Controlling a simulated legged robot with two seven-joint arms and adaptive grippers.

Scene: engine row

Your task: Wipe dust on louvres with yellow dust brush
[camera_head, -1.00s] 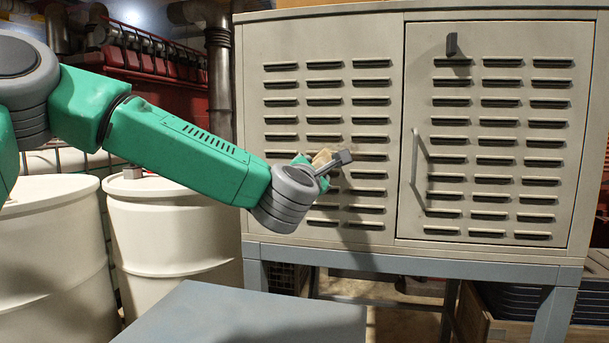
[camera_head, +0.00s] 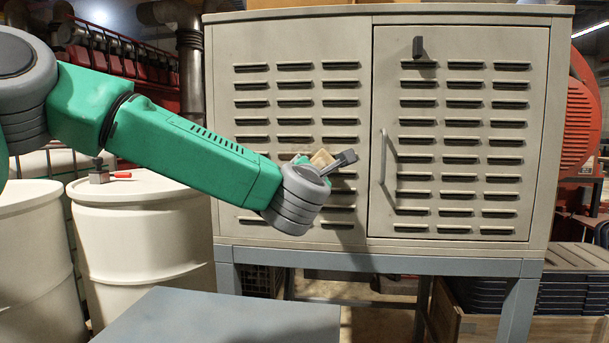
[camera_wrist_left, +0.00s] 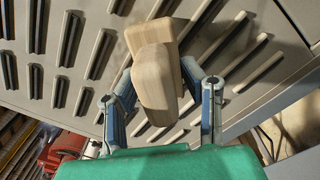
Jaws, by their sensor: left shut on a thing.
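The louvred cabinet (camera_head: 362,215) is pale grey, with rows of slotted louvres on a left panel and on a right door. My left gripper (camera_head: 334,163) is in front of the third louvre column of the left panel, in its lower half. It is shut on a light wood-coloured brush block (camera_head: 322,158), which shows between both fingers in the left wrist view (camera_wrist_left: 154,80). Its bristles are hidden, and I cannot tell whether it touches the louvres (camera_wrist_left: 72,40). A faint brownish dust patch (camera_head: 292,142) shows on the panel near the gripper. My right gripper is out of view.
The door has a vertical handle (camera_head: 382,157) right of my gripper and a dark latch (camera_head: 418,47) above. A grey-blue tabletop (camera_head: 215,318) lies in front.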

